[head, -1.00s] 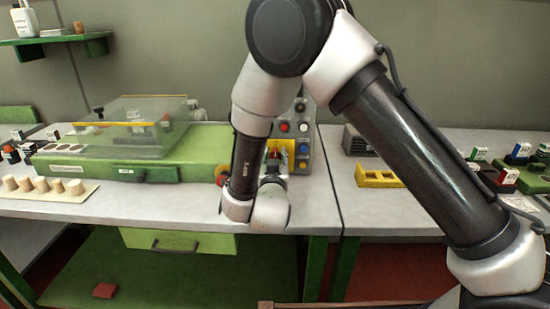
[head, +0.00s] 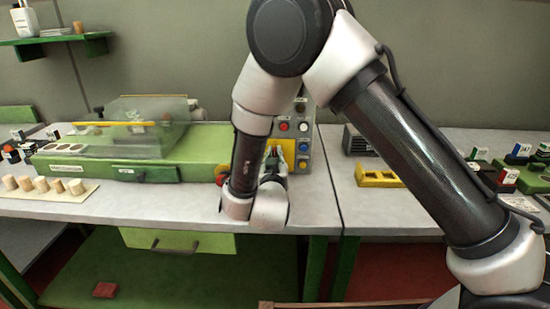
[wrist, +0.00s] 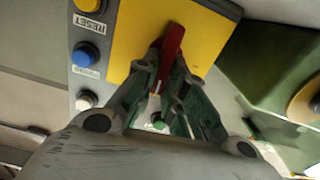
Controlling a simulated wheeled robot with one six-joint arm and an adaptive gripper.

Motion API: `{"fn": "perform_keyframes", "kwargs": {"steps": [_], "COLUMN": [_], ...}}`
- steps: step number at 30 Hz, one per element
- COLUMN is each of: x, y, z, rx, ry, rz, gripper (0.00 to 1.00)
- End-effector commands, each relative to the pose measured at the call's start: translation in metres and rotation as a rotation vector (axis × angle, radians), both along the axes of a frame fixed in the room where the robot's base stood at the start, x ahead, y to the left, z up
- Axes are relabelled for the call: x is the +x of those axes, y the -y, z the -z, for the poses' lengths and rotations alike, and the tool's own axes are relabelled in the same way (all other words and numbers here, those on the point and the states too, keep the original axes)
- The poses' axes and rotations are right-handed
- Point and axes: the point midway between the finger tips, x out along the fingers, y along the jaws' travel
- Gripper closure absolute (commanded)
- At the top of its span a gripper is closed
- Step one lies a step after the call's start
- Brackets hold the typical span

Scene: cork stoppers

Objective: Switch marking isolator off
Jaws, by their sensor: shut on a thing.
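The isolator's red handle (wrist: 173,40) stands on a yellow plate (wrist: 207,35) in the wrist view. The handle is slightly tilted in the picture. My gripper (wrist: 168,66) is shut on the handle, with a finger on either side of its near part. In the head view, my gripper (head: 276,162) is in front of the yellow plate (head: 287,146) on the grey control panel (head: 318,150). The fingers and wrist hide most of the handle there.
Beside the plate are a blue button (wrist: 85,54) and a white button (wrist: 86,99). The green machine (head: 200,150) with a clear cover (head: 150,135) stands left of my arm. Cork stoppers (head: 42,185) lie at the bench's left. A yellow holder (head: 378,178) sits right.

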Motion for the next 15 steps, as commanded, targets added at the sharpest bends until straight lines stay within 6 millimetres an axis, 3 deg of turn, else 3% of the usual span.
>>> {"fn": "perform_keyframes", "kwargs": {"steps": [15], "x": [0.0002], "y": [-0.0081], "z": [0.0021], "rx": [-0.426], "ry": [-0.015], "rz": [-0.001], "gripper": [1.00]}}
